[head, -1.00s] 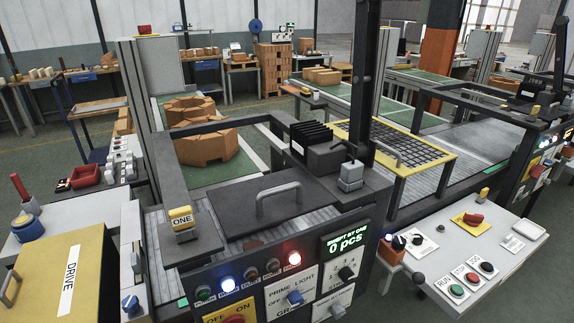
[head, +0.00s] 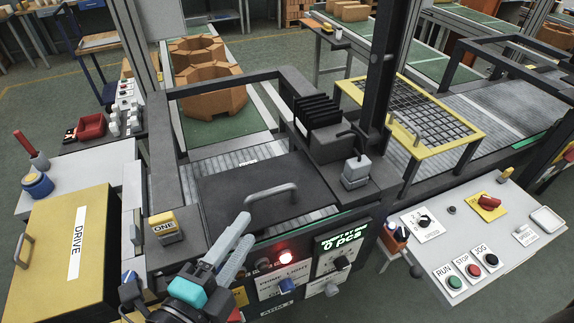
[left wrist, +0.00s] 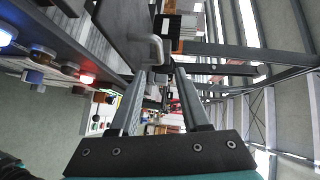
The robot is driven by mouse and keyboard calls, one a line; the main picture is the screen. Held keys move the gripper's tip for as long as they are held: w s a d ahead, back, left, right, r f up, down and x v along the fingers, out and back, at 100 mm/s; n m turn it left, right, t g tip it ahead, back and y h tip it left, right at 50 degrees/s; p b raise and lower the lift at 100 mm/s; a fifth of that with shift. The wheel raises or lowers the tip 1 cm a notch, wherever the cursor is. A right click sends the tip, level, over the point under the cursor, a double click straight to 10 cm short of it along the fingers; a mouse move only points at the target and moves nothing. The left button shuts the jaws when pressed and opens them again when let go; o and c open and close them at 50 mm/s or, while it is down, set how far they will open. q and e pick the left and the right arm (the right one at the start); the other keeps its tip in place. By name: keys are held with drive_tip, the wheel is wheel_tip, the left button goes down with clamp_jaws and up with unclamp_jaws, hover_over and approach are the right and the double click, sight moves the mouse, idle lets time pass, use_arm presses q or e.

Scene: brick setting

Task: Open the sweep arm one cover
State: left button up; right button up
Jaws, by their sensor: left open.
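The sweep arm one cover is a dark flat plate (head: 232,192) with a grey bar handle (head: 271,197). It lies level over the roller bed, behind the yellow tag marked ONE (head: 164,224). My left gripper (head: 240,232) is in front of the cover's near edge, left of the handle and apart from it. In the left wrist view the open fingers (left wrist: 160,82) point toward the handle (left wrist: 148,48), which shows just beyond their tips, with the dark plate (left wrist: 120,30) beside it. My right gripper is not in view.
A dark post (head: 385,90) and a grey block (head: 355,170) stand right of the cover. The yellow DRIVE box (head: 60,250) is at left.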

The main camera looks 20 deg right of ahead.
sight(276, 189)
use_arm(q)
drive_tip(key=x, duration=0.4)
drive_tip(key=shift+w, duration=0.1)
drive_tip(key=p+x, duration=0.1)
drive_tip(key=x, duration=0.7)
drive_tip(key=shift+w+d+f, duration=0.1)
drive_tip(key=shift+d, duration=0.05)
drive_tip(key=shift+x, duration=0.95)
drive_tip(key=shift+f, duration=0.1)
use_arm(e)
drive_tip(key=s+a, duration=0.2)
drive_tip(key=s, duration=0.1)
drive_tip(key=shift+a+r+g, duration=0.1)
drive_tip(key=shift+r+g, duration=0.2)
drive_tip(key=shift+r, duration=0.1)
use_arm(q)
clamp_jaws()
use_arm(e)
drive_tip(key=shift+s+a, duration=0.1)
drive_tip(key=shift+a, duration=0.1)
